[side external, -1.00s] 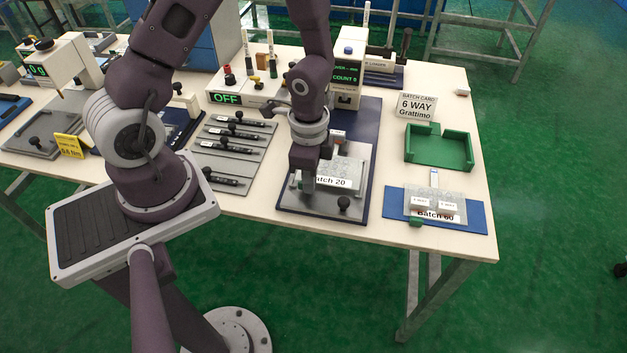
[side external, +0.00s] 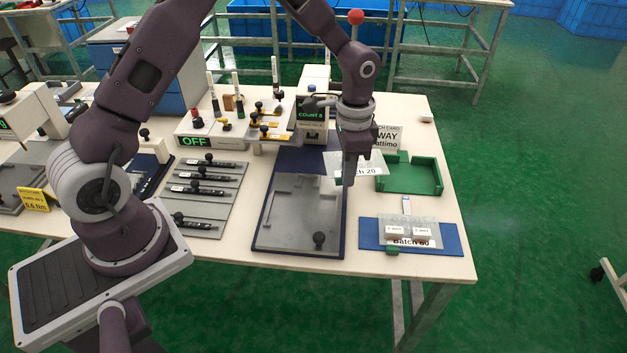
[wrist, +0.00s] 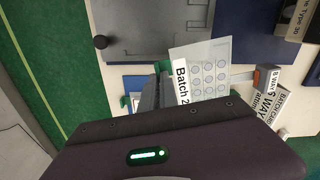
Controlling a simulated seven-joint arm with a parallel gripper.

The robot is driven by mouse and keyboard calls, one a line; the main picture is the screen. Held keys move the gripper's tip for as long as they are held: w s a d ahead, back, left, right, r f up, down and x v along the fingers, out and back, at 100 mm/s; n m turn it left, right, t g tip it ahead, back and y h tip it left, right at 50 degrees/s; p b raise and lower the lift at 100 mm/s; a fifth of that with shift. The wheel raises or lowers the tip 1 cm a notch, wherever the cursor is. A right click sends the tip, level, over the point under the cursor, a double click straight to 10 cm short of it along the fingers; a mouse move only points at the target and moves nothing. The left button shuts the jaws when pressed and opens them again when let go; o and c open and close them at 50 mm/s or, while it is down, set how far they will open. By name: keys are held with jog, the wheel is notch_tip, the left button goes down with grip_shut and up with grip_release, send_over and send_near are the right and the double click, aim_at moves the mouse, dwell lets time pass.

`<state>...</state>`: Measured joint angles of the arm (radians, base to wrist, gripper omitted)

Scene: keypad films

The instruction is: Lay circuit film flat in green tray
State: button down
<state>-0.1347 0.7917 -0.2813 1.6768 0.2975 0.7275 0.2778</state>
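The circuit film (side external: 340,160) is a pale translucent sheet with a white "Batch 20" label. My gripper (side external: 348,181) is shut on its edge and holds it raised, between the grey plate and the green tray. In the wrist view the film (wrist: 210,72) shows rows of round key marks, and it sticks out from the fingers (wrist: 158,92). The green tray (side external: 408,185) is low, with raised walls, at the right of the table. It looks empty, and the film is close to its left side. Most of the tray is hidden in the wrist view.
The grey fixture plate (side external: 295,232) on a dark blue base is bare. A batch card (side external: 388,137) stands behind the tray. A blue mat (side external: 452,240) with a "Batch 60" film and two white blocks lies in front of it. A counter machine (side external: 312,118) stands behind.

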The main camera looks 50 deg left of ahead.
aim_at(375, 163)
jog(key=w, duration=0.3)
jog(key=w+f, duration=0.1)
jog(key=w, duration=0.2)
jog(key=w+a, duration=0.1)
jog(key=w, duration=0.2)
jog(key=shift+w+f, duration=0.35)
jog(key=w+d+r+m, duration=0.1)
jog(key=w+d+m, duration=0.1)
jog(key=w+d, duration=0.2)
jog(key=shift+w+d, duration=0.25)
jog(key=shift+d, duration=0.25)
jog(key=shift+r, duration=0.15)
jog(key=shift+f, duration=4.5)
jog(key=c, duration=1.6)
grip_release()
jog(key=shift+o, duration=0.2)
